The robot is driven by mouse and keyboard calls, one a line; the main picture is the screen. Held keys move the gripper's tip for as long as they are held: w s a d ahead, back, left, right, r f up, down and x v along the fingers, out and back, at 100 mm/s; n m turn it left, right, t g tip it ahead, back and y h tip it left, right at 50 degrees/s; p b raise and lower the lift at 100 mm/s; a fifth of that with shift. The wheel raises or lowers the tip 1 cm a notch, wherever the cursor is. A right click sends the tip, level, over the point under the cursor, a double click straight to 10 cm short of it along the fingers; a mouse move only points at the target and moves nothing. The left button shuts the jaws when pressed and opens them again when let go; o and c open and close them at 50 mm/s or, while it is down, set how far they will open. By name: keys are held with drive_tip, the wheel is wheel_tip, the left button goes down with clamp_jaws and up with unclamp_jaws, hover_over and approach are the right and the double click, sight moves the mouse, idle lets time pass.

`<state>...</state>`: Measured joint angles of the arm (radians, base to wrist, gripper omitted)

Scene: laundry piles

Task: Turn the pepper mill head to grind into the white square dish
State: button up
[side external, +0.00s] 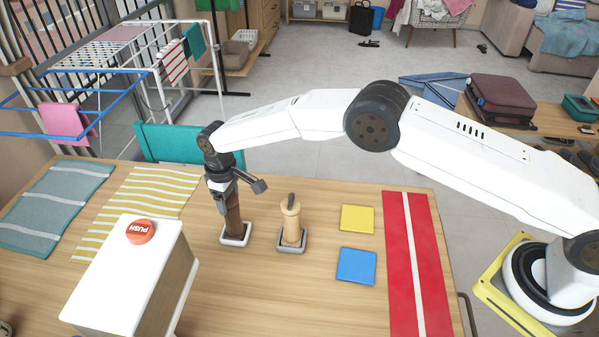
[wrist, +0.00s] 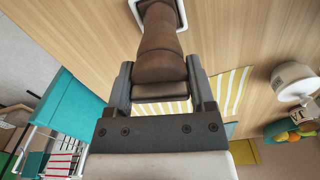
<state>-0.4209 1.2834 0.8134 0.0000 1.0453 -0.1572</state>
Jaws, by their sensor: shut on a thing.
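A dark brown pepper mill (side external: 233,221) stands upright at the white square dish (side external: 246,240) on the wooden table. My gripper (side external: 226,190) comes down from above and is shut on the upper part of this mill. In the wrist view, the brown mill (wrist: 163,48) sits between the two fingers of my gripper (wrist: 160,68), and part of the white dish rim (wrist: 183,14) shows behind it. The gripper hides most of the mill's head. I cannot see any ground pepper in the dish.
A light wooden mill (side external: 291,218) stands close to the right on a grey square dish (side external: 291,247). A white box with a red PUSH button (side external: 140,231) stands at the front left. Yellow (side external: 357,219) and blue (side external: 356,266) squares and a red runner (side external: 404,270) lie flat to the right.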

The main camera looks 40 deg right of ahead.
drive_tip(key=m, duration=0.5)
drive_tip(key=shift+m, duration=0.3)
drive_tip(key=o, duration=0.8)
drive_tip(key=shift+r, duration=0.1)
drive_tip(key=shift+r, duration=2.9)
